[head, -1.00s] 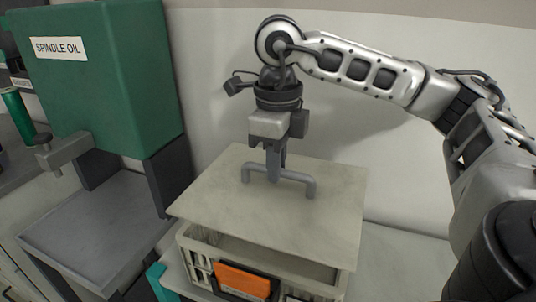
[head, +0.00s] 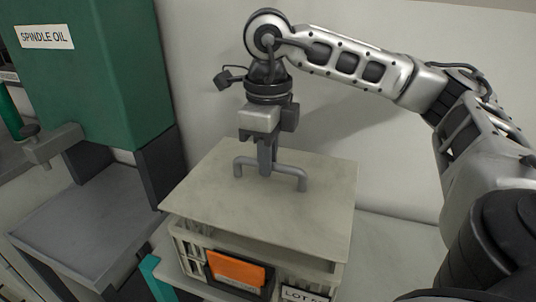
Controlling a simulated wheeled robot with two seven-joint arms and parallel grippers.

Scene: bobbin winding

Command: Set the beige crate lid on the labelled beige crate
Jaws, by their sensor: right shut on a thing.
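The beige crate lid (head: 215,207) is a flat square panel with a grey bar handle (head: 290,172) on top. My right gripper (head: 265,170) is shut on that handle from above. The labelled beige crate (head: 296,276) is directly under the lid, with slatted walls, an orange card (head: 237,271) in a dark holder and a white "LOT" label (head: 305,295), partly cut off by the frame. A narrow dark gap shows between the lid's front edge and the crate's rim; I cannot tell whether they touch at the back. My left gripper is out of view.
A green "SPINDLE OIL" tank (head: 95,85) with a tap (head: 50,147) stands at the left above a grey tray (head: 85,225). A pale wall is close behind the lid. A teal piece (head: 155,278) is at the crate's left. Pale surface is free at the right.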

